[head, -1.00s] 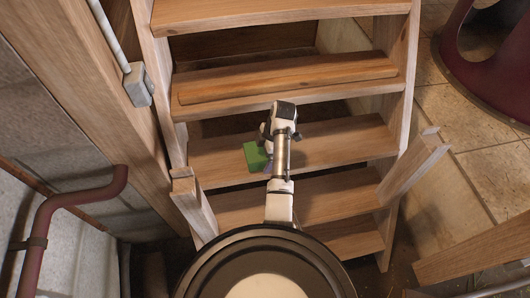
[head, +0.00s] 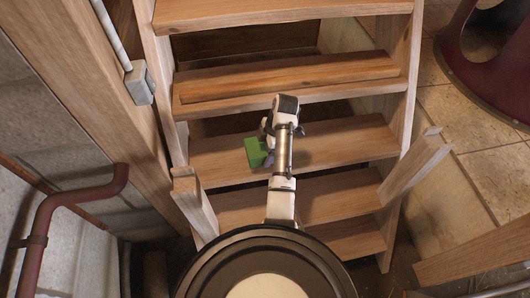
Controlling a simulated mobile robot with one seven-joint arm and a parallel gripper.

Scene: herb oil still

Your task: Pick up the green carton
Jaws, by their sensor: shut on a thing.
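The green carton (head: 256,152) shows in the head view above the wooden stairs, just left of my arm. My gripper (head: 267,156) is at the carton's right side and shut on it. My arm hides part of the gripper and the carton's right edge. I cannot tell from this view how far the carton is from the tread beneath it.
Wooden stairs (head: 330,142) with open treads fill the middle, with short posts (head: 193,203) at their sides. A red pipe (head: 75,198) and a grey wall box (head: 139,83) are at the left. A dark red curved object (head: 470,62) stands on the tiled floor at the right.

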